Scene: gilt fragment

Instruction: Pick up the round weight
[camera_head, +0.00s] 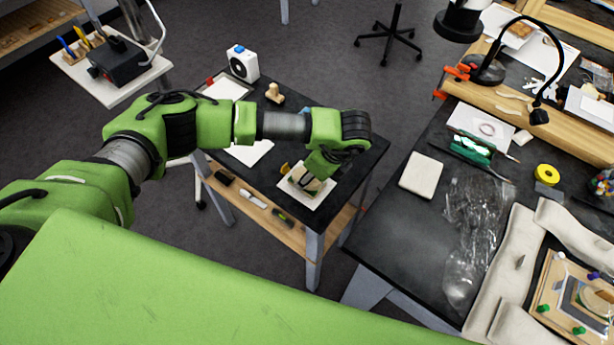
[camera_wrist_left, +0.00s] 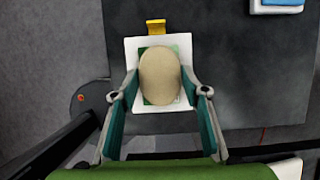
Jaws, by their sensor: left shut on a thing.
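The round weight (camera_wrist_left: 160,76) is a beige, domed oval in the left wrist view. It shows above a white square pad (camera_wrist_left: 131,50) with a green patch, between the two fingers of my left gripper (camera_wrist_left: 160,90). The left gripper is shut on it. In the head view my left gripper (camera_head: 312,176) points down at the front part of the small black table, and the weight is mostly hidden by it. The white pad (camera_head: 314,201) lies under the gripper. I cannot tell whether the weight touches the pad. My right gripper is not in view.
The small black table (camera_head: 345,170) also holds a white device (camera_head: 243,63), a wooden stamp-like piece (camera_head: 274,93) and white sheets. A yellow piece (camera_wrist_left: 156,27) stands just beyond the pad. A cluttered workbench (camera_head: 395,250) is to the right, across a gap.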

